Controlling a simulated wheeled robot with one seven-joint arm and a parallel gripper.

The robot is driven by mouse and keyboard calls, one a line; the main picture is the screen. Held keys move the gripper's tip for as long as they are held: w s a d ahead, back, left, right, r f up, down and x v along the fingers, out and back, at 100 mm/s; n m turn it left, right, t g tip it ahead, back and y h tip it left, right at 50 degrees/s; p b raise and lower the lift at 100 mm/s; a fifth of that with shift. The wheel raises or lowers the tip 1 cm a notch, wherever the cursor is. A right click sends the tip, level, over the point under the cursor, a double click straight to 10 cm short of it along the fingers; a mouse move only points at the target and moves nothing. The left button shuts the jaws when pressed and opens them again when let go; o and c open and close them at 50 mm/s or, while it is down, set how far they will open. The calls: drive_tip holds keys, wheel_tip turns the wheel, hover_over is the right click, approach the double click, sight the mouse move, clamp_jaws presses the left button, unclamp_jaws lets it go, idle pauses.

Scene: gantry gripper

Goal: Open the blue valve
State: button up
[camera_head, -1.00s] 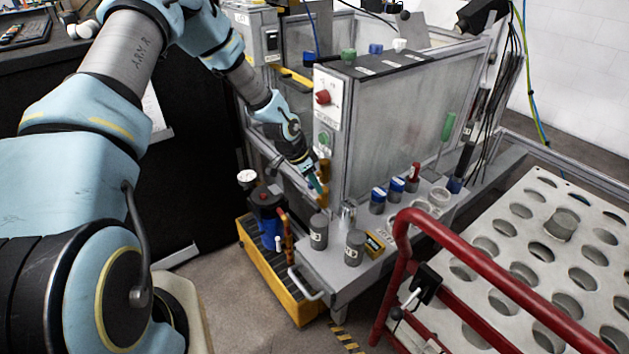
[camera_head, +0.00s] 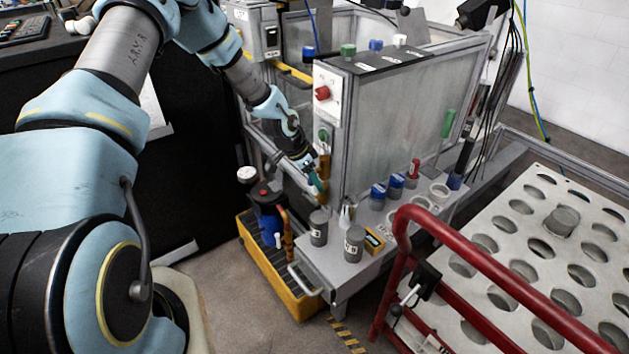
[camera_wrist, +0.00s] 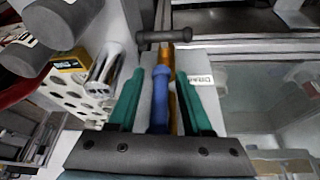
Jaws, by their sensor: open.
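The blue valve's handle (camera_wrist: 160,100) shows in the wrist view as a blue bar lying between the two green fingers of my gripper (camera_wrist: 170,74). An orange-brass pipe (camera_wrist: 172,103) runs just right of it, partly behind the right finger. The fingers are apart, one on each side of the handle. I cannot tell whether either touches it. In the head view my gripper (camera_head: 317,184) is at the front corner of the glazed cabinet, beside brass fittings (camera_head: 324,165). The blue handle is hidden there.
Grey canisters (camera_head: 318,228) and a silver pronged piece (camera_head: 346,216) stand close by on the bench. A blue filter unit (camera_head: 268,222) sits in a yellow tray (camera_head: 285,290) below. A red rail (camera_head: 480,260) and a perforated white table (camera_head: 520,240) lie to the right.

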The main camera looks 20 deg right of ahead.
drive_tip(key=b+v, duration=0.2)
drive_tip(key=v, duration=0.8)
drive_tip(key=shift+r, duration=0.3)
drive_tip(key=shift+a, duration=0.1)
